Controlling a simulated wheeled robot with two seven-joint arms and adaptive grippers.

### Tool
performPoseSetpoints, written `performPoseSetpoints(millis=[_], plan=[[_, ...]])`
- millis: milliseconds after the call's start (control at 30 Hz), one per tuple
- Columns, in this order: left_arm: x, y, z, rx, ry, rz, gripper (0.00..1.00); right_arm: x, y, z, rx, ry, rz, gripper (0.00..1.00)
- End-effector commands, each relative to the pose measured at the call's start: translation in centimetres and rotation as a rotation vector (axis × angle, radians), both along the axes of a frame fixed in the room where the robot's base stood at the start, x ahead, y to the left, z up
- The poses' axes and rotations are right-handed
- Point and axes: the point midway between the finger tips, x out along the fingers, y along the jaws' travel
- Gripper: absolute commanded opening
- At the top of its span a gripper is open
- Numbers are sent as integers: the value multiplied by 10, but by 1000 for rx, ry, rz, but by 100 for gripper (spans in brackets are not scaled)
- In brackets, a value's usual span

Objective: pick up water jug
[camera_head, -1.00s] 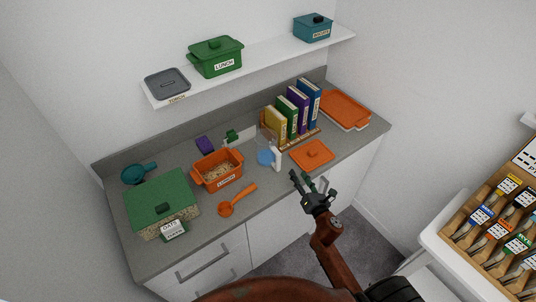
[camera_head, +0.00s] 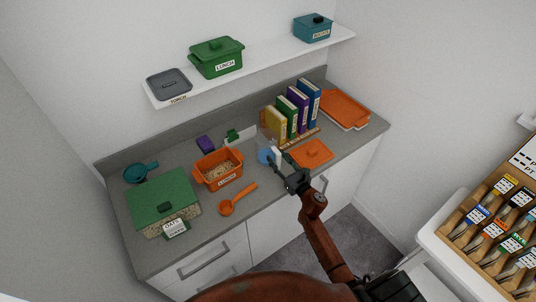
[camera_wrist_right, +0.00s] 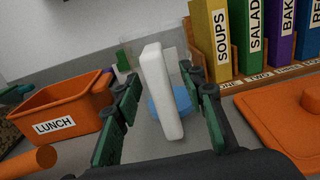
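The water jug (camera_head: 264,155) is clear with blue water low inside and a white upright handle. It stands on the grey counter, partly hidden by my right gripper in the head view. In the right wrist view the jug's white handle (camera_wrist_right: 161,92) stands between my right gripper's fingers, with the blue water (camera_wrist_right: 181,101) behind it. My right gripper (camera_head: 281,163) is open around the handle, with a gap on both sides. Its dark green fingers also show in the right wrist view (camera_wrist_right: 163,100). My left gripper is not in view.
An orange LUNCH container (camera_head: 217,170) is left of the jug. An orange lid (camera_head: 311,153) lies close on the right. Several upright books (camera_head: 291,112) stand in a wooden rack behind. An orange scoop (camera_head: 236,199) lies near the front edge.

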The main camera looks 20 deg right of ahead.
Motion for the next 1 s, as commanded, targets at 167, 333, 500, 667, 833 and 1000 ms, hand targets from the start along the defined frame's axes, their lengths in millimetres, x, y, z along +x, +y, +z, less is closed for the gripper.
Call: performPoseSetpoints(millis=[167, 333, 500, 667, 833, 1000], plan=[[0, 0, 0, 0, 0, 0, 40, 2, 0, -1, 1, 1, -1, 38], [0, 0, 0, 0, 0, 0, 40, 2, 0, -1, 1, 1, -1, 32], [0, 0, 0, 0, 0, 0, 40, 2, 0, -1, 1, 1, -1, 20], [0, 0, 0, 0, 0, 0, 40, 2, 0, -1, 1, 1, -1, 9], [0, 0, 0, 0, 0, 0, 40, 2, 0, -1, 1, 1, -1, 0], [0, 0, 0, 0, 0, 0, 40, 2, 0, -1, 1, 1, -1, 0]])
